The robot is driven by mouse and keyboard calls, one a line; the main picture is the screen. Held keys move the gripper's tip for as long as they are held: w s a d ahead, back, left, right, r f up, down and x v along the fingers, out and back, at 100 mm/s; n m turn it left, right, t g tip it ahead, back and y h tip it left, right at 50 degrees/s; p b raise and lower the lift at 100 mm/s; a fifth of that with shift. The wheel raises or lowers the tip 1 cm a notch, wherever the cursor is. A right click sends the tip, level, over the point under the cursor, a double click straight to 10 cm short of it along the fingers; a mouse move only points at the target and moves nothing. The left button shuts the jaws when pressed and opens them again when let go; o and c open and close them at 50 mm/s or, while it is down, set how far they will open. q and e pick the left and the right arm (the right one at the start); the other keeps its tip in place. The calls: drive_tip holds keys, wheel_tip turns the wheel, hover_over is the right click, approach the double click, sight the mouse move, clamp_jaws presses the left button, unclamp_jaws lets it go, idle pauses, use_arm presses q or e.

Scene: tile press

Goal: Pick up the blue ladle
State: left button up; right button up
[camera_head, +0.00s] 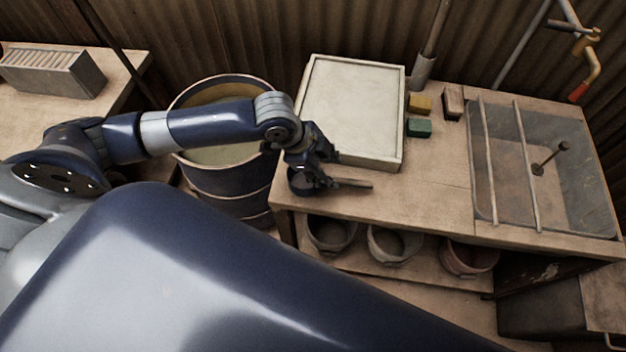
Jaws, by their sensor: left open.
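The blue ladle (303,184) lies near the front left corner of the wooden worktable. Its dark blue bowl is at the left and its thin brownish handle points right. My left arm reaches in from the left, over the barrel. My left gripper (322,172) is open, pointing down right at the ladle, and covers part of it where bowl and handle meet. I cannot tell whether the fingers touch the ladle. My right gripper is not in view.
A pale framed tray (352,110) lies just behind the ladle. Yellow (420,104) and green (419,128) blocks sit right of it. Several pots (395,245) stand on the shelf below. A barrel (225,185) stands left. The worktable's front middle is clear.

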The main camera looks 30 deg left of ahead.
sight(336, 179)
use_arm(q)
drive_tip(key=x, duration=0.3)
drive_tip(key=p+x, duration=0.1)
drive_tip(key=x, duration=0.2)
drive_tip(key=shift+s+d+f, duration=0.1)
drive_tip(key=shift+d+f, duration=0.15)
drive_tip(key=shift+f, duration=0.1)
clamp_jaws()
